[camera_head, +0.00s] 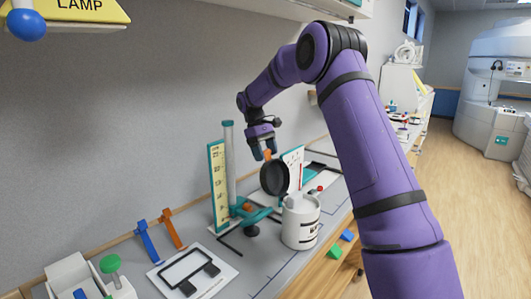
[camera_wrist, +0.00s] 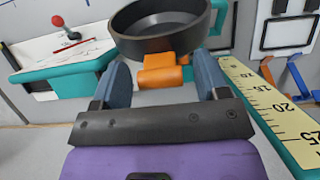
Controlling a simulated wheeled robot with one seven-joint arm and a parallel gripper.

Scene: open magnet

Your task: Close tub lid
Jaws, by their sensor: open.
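The white tub (camera_head: 300,228) stands upright near the front edge of the bench. Its round black lid (camera_head: 274,179) stands raised and tilted up above the tub's back left side, so the tub is open. An orange tab (camera_head: 267,155) sticks up from the lid's upper edge. My gripper (camera_head: 263,152) is at that tab, above the lid. In the wrist view the lid (camera_wrist: 160,24) is just beyond my open gripper (camera_wrist: 161,62). The orange tab (camera_wrist: 162,78) lies between the two blue fingers, with a visible gap on each side.
A yellow and teal ruler stand (camera_head: 218,185) with a clear column rises left of the lid. A white board (camera_head: 293,165) stands behind the tub. Blue and green blocks (camera_head: 335,251) sit at the bench's front edge. Blue and orange hooks (camera_head: 172,230) stand against the wall.

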